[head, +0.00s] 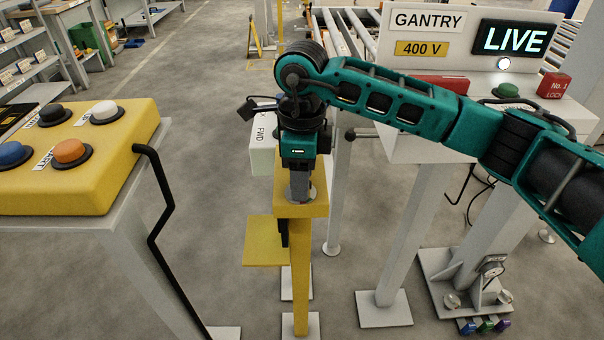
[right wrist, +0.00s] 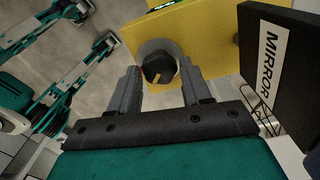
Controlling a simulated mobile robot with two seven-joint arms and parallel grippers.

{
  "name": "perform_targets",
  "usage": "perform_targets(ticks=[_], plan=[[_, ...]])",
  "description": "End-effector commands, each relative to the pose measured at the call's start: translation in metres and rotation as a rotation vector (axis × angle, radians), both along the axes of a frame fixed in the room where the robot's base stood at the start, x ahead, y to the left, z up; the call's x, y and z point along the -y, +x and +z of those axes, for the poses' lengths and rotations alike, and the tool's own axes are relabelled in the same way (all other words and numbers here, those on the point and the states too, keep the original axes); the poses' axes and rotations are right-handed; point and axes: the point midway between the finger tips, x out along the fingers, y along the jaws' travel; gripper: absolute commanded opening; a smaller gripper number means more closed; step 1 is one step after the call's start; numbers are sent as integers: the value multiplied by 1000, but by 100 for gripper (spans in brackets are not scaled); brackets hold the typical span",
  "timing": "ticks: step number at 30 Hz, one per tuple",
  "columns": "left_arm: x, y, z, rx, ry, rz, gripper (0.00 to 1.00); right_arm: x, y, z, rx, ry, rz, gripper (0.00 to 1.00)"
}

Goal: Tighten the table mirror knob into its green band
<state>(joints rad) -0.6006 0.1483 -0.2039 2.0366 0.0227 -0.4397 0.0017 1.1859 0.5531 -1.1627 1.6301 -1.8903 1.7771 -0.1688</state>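The knob (right wrist: 158,68) is dark with a yellow pointer mark. It sits in a grey collar (right wrist: 143,50) on a yellow plate (right wrist: 200,40). My right gripper (right wrist: 159,72) is open, with one finger on each side of the knob; I cannot tell whether they touch it. A strip of green shows at the top edge of the right wrist view, too cut off to identify as the band. In the head view my right gripper (head: 300,187) points down at the top of a yellow stand (head: 300,270) and hides the knob.
A black panel labelled MIRROR (right wrist: 270,50) stands close to the right finger. A yellow button box (head: 100,175) is at left. A white GANTRY cabinet (head: 480,65) with a LIVE display is at right. Open floor (head: 200,80) lies behind.

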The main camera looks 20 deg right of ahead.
Motion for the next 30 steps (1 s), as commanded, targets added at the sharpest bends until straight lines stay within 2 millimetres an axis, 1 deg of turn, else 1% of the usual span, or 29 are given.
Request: perform_targets(ticks=[1,5,6,13,16,20,27,30], plan=[[0,0,0,0,0,0,0,0,0,0,0,0,1,53],[-1,0,-1,-1,1,1,0,0,0,0,0,0,1,66],[-1,0,-1,-2,2,0,0,0,0,0,0,0,1,67],[-2,0,-2,-1,3,3,0,0,0,1,1,0,2,67],[-2,0,-1,-1,4,4,0,0,1,9,3,0,2,67],[-3,0,1,0,4,4,0,0,1,31,5,0,2,67],[-6,-1,2,0,9,8,0,0,1,85,4,0,2,67],[-7,-2,1,-4,13,9,0,0,0,104,4,1,2,67]])
